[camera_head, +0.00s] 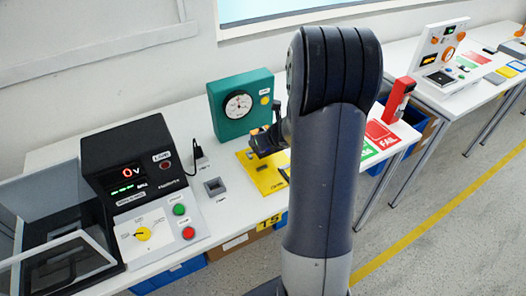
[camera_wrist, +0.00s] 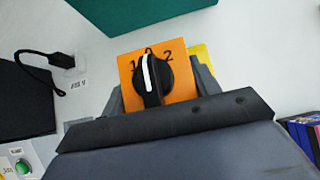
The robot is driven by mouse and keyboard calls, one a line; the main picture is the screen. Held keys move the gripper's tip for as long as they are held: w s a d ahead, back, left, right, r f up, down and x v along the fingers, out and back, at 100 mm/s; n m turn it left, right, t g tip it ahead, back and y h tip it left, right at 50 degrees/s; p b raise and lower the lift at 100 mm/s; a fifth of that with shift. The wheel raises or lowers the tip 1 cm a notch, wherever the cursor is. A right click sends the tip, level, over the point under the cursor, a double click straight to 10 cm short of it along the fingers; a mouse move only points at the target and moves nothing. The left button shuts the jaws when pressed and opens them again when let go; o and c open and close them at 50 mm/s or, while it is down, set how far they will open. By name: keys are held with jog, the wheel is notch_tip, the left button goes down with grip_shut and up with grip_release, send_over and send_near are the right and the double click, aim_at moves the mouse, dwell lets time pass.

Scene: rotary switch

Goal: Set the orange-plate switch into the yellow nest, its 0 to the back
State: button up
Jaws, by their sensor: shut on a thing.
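The orange-plate switch (camera_wrist: 182,82) is between the fingers of my gripper (camera_wrist: 158,92) in the wrist view. Its black knob (camera_wrist: 162,72) has a white pointer line aimed at the 0, which lies at the plate's top edge in that view, between 1 and 2. In the head view, my gripper (camera_head: 266,141) holds the switch above the yellow nest plate (camera_head: 270,178), partly hidden by my arm. A strip of the yellow nest (camera_wrist: 203,56) shows behind the switch in the wrist view. The nest's opening is mostly hidden, and I cannot tell the gap below the switch.
A teal dial box (camera_head: 236,115) stands behind the nest. Green and red FAIL mats (camera_head: 380,134) lie to the right.

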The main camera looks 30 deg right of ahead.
jog(key=shift+f+b, duration=0.85)
jog(key=shift+f, duration=0.9)
jog(key=shift+f, duration=0.15)
jog(key=o, duration=1.1)
jog(key=shift+s+r, duration=0.1)
jog(key=shift+r, duration=0.25)
jog(key=p+v, duration=0.3)
jog(key=v, duration=0.8)
jog(key=shift+s+r, duration=0.2)
jog(key=shift+s, duration=0.1)
jog(key=shift+f, duration=0.1)
